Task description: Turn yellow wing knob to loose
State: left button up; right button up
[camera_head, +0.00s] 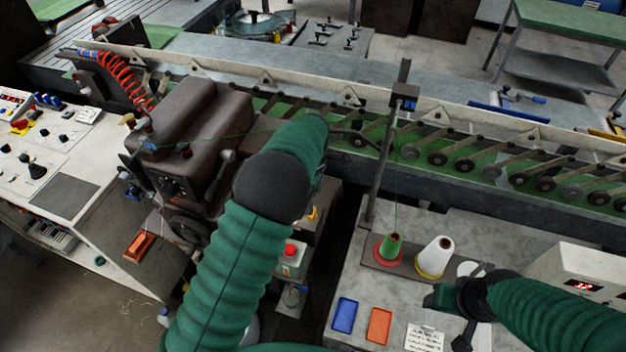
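A small yellow part (312,214) shows just right of my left arm, low beside the dark machine; I cannot tell whether it is the wing knob. My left arm rises from the bottom centre, bends at a dark joint and reaches toward the conveyor. Its gripper is hidden behind the arm. My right gripper (446,298) is at the lower right, over the grey table in front of the white cone. It is small and dark, and its finger opening cannot be made out.
A dark brown machine head (185,135) stands left of my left arm. A red button box (291,260) is just right of that arm. The grey table (400,275) holds a green thread cone (390,247), a white cone (434,258) and a thin post (382,160). A conveyor runs behind.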

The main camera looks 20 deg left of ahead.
pick_arm(q)
notch_tip(320, 180, up, 10)
jog(key=b, duration=0.1)
dwell(0.4)
jog(key=s+a+f+m+t+b, duration=0.1)
jog(key=s+f+m+b, duration=0.1)
jog(key=s+f+m, duration=0.3)
jog(key=s+a+f+m+t+b, duration=0.1)
jog(key=s+f+m, duration=0.5)
jog(key=s+m, duration=0.6)
jog(key=s+a+b, duration=0.1)
jog(key=s, duration=0.4)
jog(key=shift+s+a+f+m+t, duration=0.2)
jog(key=shift+a+f+m+t, duration=0.1)
jog(key=shift+m, duration=0.1)
jog(key=shift+s+a, duration=0.1)
jog(key=shift+s, duration=0.05)
